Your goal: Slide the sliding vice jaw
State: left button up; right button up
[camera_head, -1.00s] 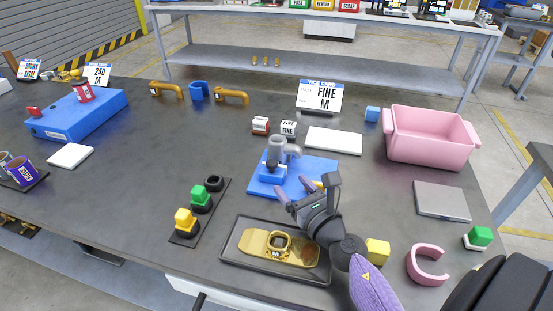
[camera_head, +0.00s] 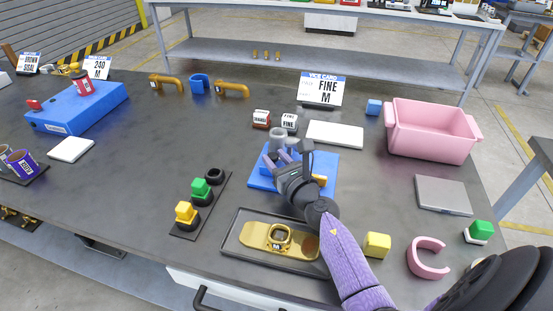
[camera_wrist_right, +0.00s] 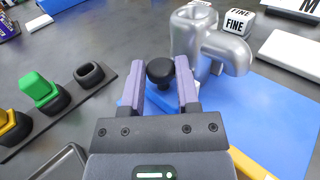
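The vice stands on a flat blue plate (camera_head: 325,165). A grey metal post with a bent arm (camera_wrist_right: 205,40) rises from the plate and is partly hidden behind my right gripper in the head view. A blue block (camera_wrist_right: 158,103), which looks like the sliding jaw, carries a round black knob (camera_wrist_right: 160,71). My right gripper (camera_head: 283,158) is over the plate. In the right wrist view its two purple fingers (camera_wrist_right: 159,85) are spread on either side of the knob. Contact with the knob cannot be told. My left gripper is not in view.
A black tray (camera_head: 232,243) with a gold part lies in front of the vice. A strip with green and yellow buttons (camera_head: 213,210) is to the left. A yellow cube (camera_head: 377,245), pink ring (camera_head: 411,259) and pink bin (camera_head: 430,145) are to the right.

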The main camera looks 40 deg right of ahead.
grip_shut()
dwell(0.9)
